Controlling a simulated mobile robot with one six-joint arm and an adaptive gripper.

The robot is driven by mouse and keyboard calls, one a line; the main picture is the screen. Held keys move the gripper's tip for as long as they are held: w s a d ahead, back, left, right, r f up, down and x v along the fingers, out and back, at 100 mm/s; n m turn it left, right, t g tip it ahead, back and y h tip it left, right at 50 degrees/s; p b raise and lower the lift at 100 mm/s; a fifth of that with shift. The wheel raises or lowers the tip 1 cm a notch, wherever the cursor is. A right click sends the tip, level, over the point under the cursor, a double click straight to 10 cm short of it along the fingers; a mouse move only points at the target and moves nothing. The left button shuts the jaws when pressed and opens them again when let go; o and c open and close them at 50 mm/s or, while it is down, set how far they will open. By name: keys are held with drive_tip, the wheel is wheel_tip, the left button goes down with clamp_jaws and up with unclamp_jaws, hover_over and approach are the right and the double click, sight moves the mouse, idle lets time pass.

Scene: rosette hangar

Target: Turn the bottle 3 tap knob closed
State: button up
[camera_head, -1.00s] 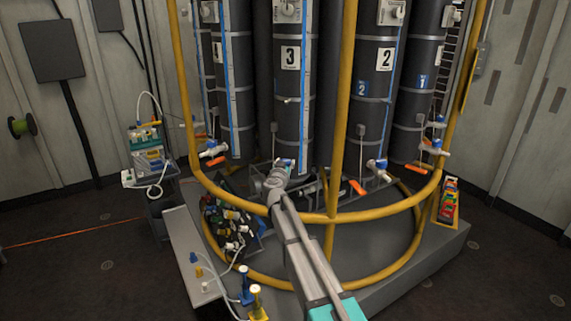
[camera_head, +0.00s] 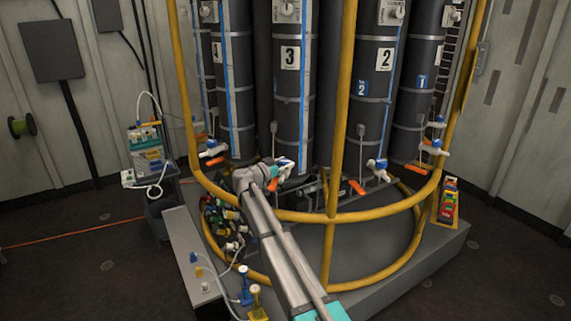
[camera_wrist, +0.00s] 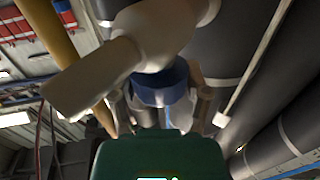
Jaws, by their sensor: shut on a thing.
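Bottle 3 (camera_head: 291,105) is a tall dark cylinder with a white "3" label, standing upright behind the yellow rail. Its white tap (camera_head: 287,168) is at its foot, beside the end of my arm. In the wrist view, the pale tap body (camera_wrist: 150,35) fills the upper middle, with its blue knob (camera_wrist: 160,84) below it. My gripper (camera_wrist: 162,100) has one finger on each side of the blue knob and is shut on it. In the head view, my arm hides part of the tap area, and the fingers are too small to make out.
The yellow rail (camera_head: 341,120) stands in front of the bottles and curves round them. Bottle 2 (camera_head: 378,110) is to the right, with its own tap (camera_head: 377,166). A grey bench (camera_head: 190,245) and cluttered fittings (camera_head: 222,222) lie at the left.

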drive_tip(key=shift+w+a, duration=0.1)
idle(0.3)
drive_tip(key=o, duration=1.2)
drive_tip(key=shift+c, duration=0.2)
drive_tip(key=v, duration=1.2)
drive_tip(key=shift+r, duration=0.1)
